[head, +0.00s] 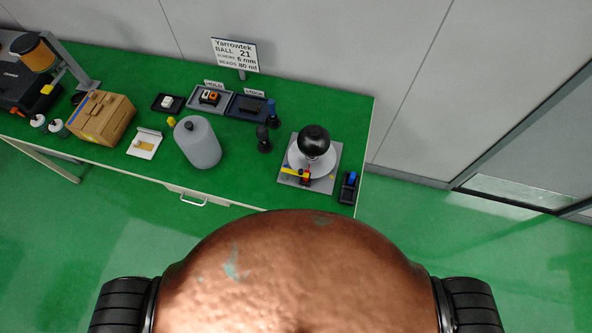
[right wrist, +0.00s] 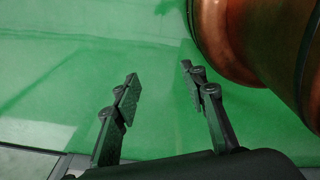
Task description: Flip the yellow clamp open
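The yellow clamp (head: 291,171) shows in the head view as a small yellow bar with a red part beside it. It sits on a grey square plate (head: 327,150) near the right end of the green bench, in front of a white round piece with a black ball (head: 314,140) on top. It is too small to tell the clamp's exact position. My right gripper (right wrist: 158,72) shows in the right wrist view with its fingers apart and nothing between them, over green floor. My left gripper is not in any view.
The green bench (head: 232,185) carries a grey jug (head: 197,143), a dark knob-topped post (head: 263,139), trays (head: 246,107), a cardboard box (head: 101,117) and a sign (head: 235,55). A small black bin (head: 348,187) stands right of the plate. The floor right of the bench is clear.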

